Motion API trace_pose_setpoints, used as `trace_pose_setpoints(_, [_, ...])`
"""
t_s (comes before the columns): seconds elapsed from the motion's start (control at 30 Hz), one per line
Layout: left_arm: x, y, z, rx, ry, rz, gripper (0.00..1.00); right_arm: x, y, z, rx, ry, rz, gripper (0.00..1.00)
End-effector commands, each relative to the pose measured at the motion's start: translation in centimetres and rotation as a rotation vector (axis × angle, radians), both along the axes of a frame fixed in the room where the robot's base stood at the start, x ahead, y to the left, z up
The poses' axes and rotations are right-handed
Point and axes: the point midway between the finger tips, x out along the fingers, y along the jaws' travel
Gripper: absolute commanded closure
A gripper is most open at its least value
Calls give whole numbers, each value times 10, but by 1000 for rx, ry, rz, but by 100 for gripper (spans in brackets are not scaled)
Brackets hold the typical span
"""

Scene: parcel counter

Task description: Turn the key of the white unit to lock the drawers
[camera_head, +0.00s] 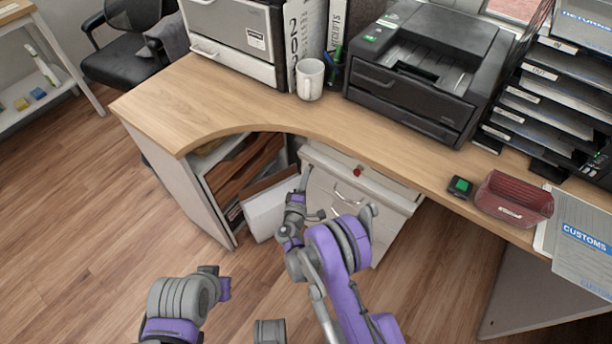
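The white drawer unit (388,203) stands under the wooden desk. A small red key (357,171) shows at its upper front, just below the desk edge. A curved handle (348,197) is on a drawer front below and left of the key. My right arm covers much of the lower drawers.
The desk (225,100) overhangs the unit. An open shelf (245,170) is left of the unit. The floor (90,235) at left is clear.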

Motion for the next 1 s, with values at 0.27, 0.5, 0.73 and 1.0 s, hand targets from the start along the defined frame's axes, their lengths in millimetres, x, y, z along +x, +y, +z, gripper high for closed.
trace_pose_setpoints(0.27, [0,0,0,0,0,0,100,0,0,0,0,0,0,100])
trace_pose_setpoints(0.5, [0,0,0,0,0,0,100,0,0,0,0,0,0,100])
trace_pose_setpoints(0.73, [0,0,0,0,0,0,100,0,0,0,0,0,0,100])
trace_pose_setpoints(1.0, [0,0,0,0,0,0,100,0,0,0,0,0,0,100])
